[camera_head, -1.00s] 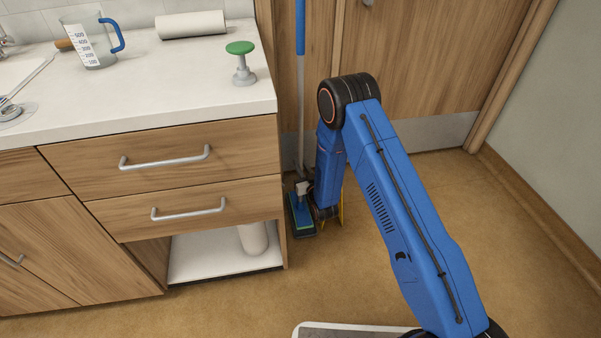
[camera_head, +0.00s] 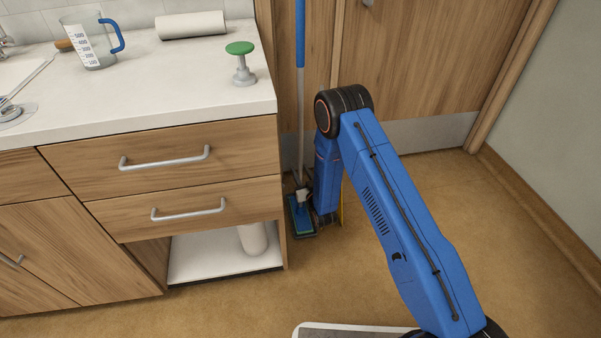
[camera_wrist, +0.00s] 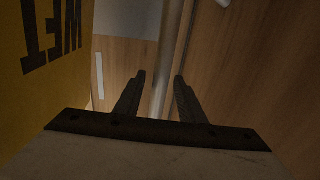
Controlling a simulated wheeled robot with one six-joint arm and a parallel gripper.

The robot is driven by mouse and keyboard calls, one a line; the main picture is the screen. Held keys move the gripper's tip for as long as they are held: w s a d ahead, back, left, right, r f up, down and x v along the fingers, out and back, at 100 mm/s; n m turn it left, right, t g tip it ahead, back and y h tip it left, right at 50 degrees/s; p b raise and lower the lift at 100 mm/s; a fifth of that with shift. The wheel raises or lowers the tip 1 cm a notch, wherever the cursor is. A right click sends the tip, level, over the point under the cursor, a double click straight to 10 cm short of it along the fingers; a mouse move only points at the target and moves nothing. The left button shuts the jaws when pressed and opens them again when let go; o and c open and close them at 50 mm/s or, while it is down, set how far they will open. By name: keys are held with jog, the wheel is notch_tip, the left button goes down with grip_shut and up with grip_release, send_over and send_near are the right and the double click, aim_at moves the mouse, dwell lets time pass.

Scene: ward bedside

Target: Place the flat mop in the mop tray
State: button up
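The flat mop (camera_head: 301,120) stands upright beside the cabinet, with a blue grip, grey pole and blue head. Its head (camera_head: 302,220) is down at the floor, within the dark edge of what looks like the mop tray (camera_head: 304,236). I cannot tell whether the head lies fully flat inside it. In the wrist view, the pole (camera_wrist: 163,75) stands between the fingers of my gripper (camera_wrist: 161,78). The fingers are apart, with gaps beside the pole. In the head view my gripper is mostly hidden by my blue arm.
A yellow sign reading WET (camera_wrist: 45,60) stands close left of my gripper in the wrist view. The cabinet (camera_head: 190,190) is just left of the mop, and wooden doors (camera_head: 425,65) are behind. Floor to the right (camera_head: 500,250) is clear.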

jog(key=shift+r, duration=0.15)
jog(key=v, duration=1.2)
jog(key=shift+d, duration=0.1)
